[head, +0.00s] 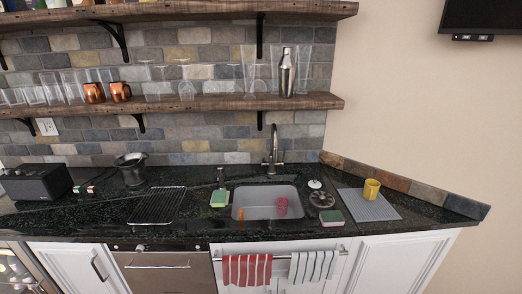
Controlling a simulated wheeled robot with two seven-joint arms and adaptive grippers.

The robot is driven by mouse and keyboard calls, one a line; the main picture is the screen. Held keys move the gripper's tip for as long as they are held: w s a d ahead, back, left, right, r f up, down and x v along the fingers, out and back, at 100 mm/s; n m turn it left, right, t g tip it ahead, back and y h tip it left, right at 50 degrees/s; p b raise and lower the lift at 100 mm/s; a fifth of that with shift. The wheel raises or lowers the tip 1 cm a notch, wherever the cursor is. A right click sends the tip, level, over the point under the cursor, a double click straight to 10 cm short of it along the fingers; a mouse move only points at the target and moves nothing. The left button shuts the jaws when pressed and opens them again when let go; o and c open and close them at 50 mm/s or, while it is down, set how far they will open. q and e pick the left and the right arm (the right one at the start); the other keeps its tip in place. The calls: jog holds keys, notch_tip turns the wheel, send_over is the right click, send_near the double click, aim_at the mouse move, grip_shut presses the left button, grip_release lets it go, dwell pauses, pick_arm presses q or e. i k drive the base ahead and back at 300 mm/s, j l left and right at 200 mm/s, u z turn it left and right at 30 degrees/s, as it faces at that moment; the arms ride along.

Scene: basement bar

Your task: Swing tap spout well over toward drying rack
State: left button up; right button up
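The metal tap (272,150) stands behind the sink (255,213), near the middle of the head view. Its tall spout appears to point forward over the sink, though it is too small to tell its exact angle. Neither of my grippers is in view.
A pink cup (282,206) is in the sink. A green sponge (219,199) and another sponge (331,216) lie on either side. A dark metal pot (132,168) and a black radio-like box (36,182) stand at the left. A shelf (190,103) hangs above the tap.

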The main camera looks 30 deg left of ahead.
aim_at(274, 148)
jog(key=j+u, duration=0.25)
jog(key=j, duration=0.5)
jog(key=j+u, duration=0.25)
jog(key=j, duration=0.5)
jog(key=i+j+u, duration=0.1)
jog(key=j+u, duration=0.2)
jog(key=j, duration=0.4)
